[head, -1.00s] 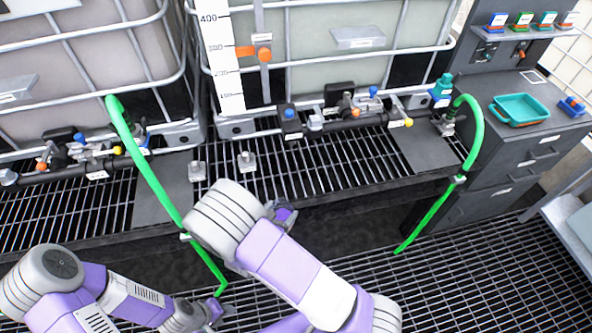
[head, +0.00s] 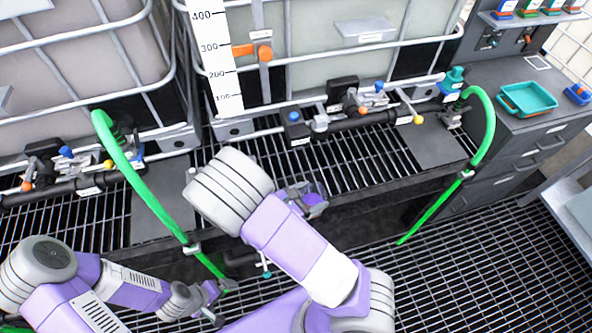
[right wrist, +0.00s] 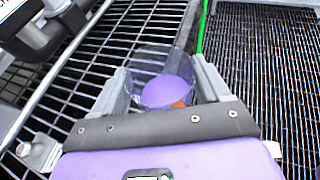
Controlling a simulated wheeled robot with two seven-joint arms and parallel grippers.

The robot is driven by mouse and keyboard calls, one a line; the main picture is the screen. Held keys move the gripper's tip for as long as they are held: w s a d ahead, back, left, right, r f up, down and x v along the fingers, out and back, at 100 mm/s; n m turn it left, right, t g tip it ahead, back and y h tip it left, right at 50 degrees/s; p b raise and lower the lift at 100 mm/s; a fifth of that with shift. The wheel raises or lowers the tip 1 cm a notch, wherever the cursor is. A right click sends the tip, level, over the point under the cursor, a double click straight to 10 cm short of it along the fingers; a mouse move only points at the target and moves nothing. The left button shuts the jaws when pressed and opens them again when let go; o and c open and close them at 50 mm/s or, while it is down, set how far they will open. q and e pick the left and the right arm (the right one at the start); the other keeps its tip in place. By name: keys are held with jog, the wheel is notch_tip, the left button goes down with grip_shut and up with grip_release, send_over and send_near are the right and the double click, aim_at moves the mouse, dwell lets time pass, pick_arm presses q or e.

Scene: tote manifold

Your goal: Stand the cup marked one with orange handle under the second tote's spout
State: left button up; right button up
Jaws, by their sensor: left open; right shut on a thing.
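My right gripper (right wrist: 162,88) is shut on a clear cup (right wrist: 158,60) in the right wrist view. A purple patch and a bit of orange show through the cup; its marking cannot be read. In the head view the right gripper (head: 303,197) holds the cup over the grating edge in front of the second tote (head: 330,65). That tote has a dark outlet pipe with valves (head: 355,118) at its base; its spout opening is not clear to me. My left gripper (head: 214,297) is open and empty at the lower left, near the green hose's lower end.
A green hose (head: 150,185) hangs left of my right arm; another green hose (head: 483,135) hangs at the right. A grey plate (head: 432,145) lies on the grating. A teal tray (head: 527,98) sits on the dark cabinet (head: 520,150). The first tote (head: 75,75) stands left.

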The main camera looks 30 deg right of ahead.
jog(key=w+d, duration=0.4)
jog(key=w, duration=1.1)
jog(key=f+b, duration=0.1)
jog(key=f, duration=0.2)
jog(key=f+b, duration=0.1)
jog(key=f, duration=0.2)
jog(key=shift+s+a+f+b, duration=0.15)
jog(key=shift+a+f+b, duration=0.05)
jog(key=shift+f+b, duration=0.2)
jog(key=shift+w+f, duration=0.1)
jog(key=shift+w, duration=0.1)
jog(key=shift+f, duration=0.2)
jog(key=o, duration=1.2)
